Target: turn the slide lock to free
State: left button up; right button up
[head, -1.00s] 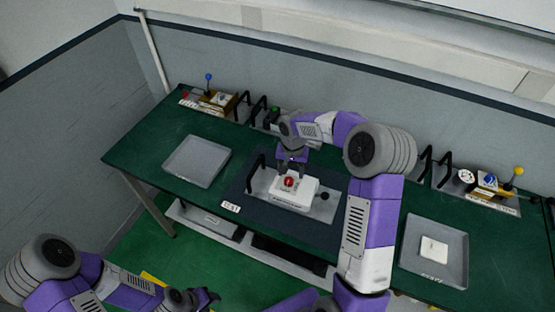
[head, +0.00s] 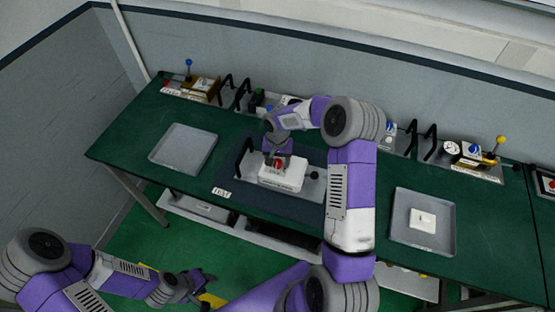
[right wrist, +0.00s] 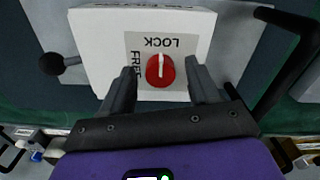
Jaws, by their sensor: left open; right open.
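A white box (head: 283,178) sits on a grey plate (head: 317,187) at the middle of the bench. On it is a round red knob (right wrist: 160,71) with a white pointer line. The label beside the knob reads LOCK (right wrist: 161,42) above and FREE (right wrist: 136,67) at the left; the pointer is near upright, toward LOCK. My right gripper (right wrist: 159,66) is open, with one fingertip on each side of the knob and gaps visible between. In the head view the right gripper (head: 277,158) largely covers the knob. My left gripper (head: 203,279) is open and empty, low at the left, away from the bench.
A black handle (head: 244,158) stands left of the box and a black ball-ended knob (right wrist: 52,63) lies beside it. Grey trays stand at left (head: 184,150) and right (head: 424,245), the right one holding a white block (head: 422,220). Several devices line the back edge.

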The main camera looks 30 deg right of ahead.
jog(key=c, duration=1)
jog(key=shift+c, duration=0.2)
jog(key=n+b, duration=0.1)
jog(key=n, duration=0.2)
jog(key=shift+n, duration=0.3)
jog(key=n+b, duration=0.1)
jog(key=n, duration=0.3)
jog(key=shift+n, duration=0.3)
jog(key=n, duration=0.4)
jog(key=shift+d, duration=0.1)
jog(key=shift+r+n, duration=0.1)
jog(key=shift+n, duration=2.7)
